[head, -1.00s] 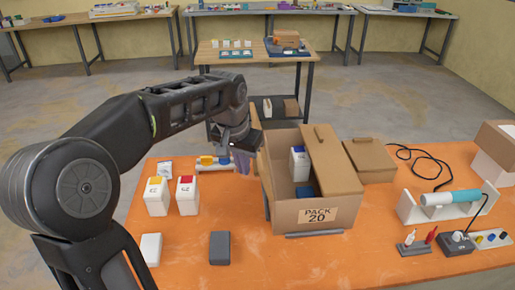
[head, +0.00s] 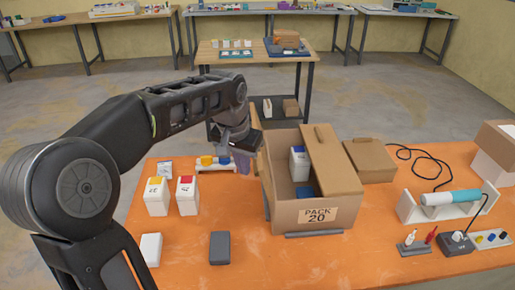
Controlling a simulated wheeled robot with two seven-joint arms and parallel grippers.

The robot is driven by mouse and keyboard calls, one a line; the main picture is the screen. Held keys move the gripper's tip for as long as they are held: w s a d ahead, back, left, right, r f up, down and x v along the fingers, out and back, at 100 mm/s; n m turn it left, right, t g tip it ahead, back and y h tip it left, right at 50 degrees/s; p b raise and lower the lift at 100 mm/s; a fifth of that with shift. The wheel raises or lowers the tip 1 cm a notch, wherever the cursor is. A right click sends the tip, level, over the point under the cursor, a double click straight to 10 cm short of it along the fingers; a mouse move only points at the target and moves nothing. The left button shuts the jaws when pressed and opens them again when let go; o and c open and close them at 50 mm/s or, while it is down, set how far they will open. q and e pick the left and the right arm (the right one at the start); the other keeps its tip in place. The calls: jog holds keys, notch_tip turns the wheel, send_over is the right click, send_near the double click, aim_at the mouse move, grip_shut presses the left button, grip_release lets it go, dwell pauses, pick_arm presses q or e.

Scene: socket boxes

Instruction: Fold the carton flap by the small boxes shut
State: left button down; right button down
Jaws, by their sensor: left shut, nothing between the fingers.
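The open carton (head: 282,216), labelled PACK 20, stands on the orange table. Its right flap (head: 332,165) lies over the right part of the opening. The left flap (head: 259,165), on the side of the small boxes, hangs outward and shows as a narrow strip. Inside the carton are a white box with a blue top (head: 299,163) and a blue item (head: 304,191). My left gripper (head: 243,164) is shut and empty, just outside the carton's left side by that flap. I cannot tell whether it touches the flap. My right gripper is out of view.
Two small white boxes, yellow-topped (head: 156,197) and red-topped (head: 187,196), stand left of the carton. A white block (head: 151,249) and a dark grey block (head: 220,248) lie in front.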

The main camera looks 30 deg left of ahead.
pick_arm(q)
jog(key=shift+w+d, duration=0.1)
jog(key=w+d+p, duration=0.2)
jog(key=w+d, duration=0.3)
jog(key=d, duration=0.2)
jog(key=shift+w+d+r, duration=0.2)
jog(key=shift+w+r, duration=0.15)
jog(key=shift+r, duration=0.2)
notch_tip(320, 180, up, 9)
jog(key=p, duration=0.2)
dwell(0.5)
dwell(0.5)
